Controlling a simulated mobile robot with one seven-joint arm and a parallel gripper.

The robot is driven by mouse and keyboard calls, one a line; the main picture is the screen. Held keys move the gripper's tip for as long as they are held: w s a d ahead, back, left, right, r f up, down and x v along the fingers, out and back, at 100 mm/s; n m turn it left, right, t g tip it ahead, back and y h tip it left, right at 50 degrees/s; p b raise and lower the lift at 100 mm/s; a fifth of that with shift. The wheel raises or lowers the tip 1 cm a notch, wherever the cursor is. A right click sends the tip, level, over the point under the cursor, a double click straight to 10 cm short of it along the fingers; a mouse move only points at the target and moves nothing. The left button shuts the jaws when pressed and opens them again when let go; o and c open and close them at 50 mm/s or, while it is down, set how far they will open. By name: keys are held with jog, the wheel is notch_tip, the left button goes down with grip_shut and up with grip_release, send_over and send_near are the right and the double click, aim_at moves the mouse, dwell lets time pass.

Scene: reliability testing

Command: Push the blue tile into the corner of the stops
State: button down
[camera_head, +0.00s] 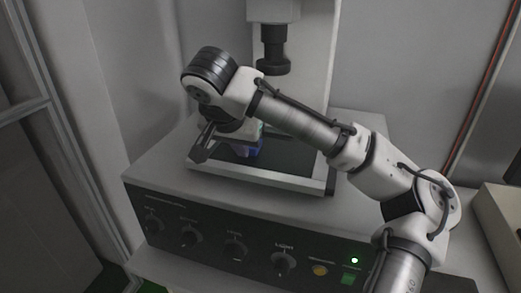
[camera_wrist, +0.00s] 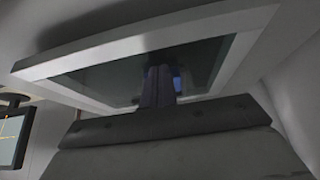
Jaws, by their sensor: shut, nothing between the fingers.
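The blue tile (camera_head: 246,148) shows in the head view as a small blue-violet patch on the dark plate, partly hidden by my arm. In the wrist view a blue patch of it (camera_wrist: 177,80) shows just right of my fingers. My gripper (camera_wrist: 158,72) is shut and empty, with its fingers close to the tile; I cannot tell whether they touch it. Pale strips (camera_head: 258,178) edge the plate at the front, and a dark upright piece (camera_head: 331,180) stands at its right front corner. I cannot tell for certain which edges are the stops.
The plate lies on a grey machine with a black front panel (camera_head: 235,250), knobs and a lit green lamp (camera_head: 354,260). A column with a dark cylinder (camera_head: 273,50) stands behind and above. A screen (camera_wrist: 12,135) shows at the left in the wrist view.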

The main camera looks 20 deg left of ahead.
jog(key=shift+w+d+p, duration=0.1)
jog(key=shift+w+p, duration=0.4)
jog(key=shift+w, duration=1.95)
jog(key=p+v, duration=0.3)
jog(key=v, duration=0.1)
jog(key=shift+r+p, duration=0.35)
jog(key=shift+s, duration=0.1)
jog(key=shift+f, duration=0.1)
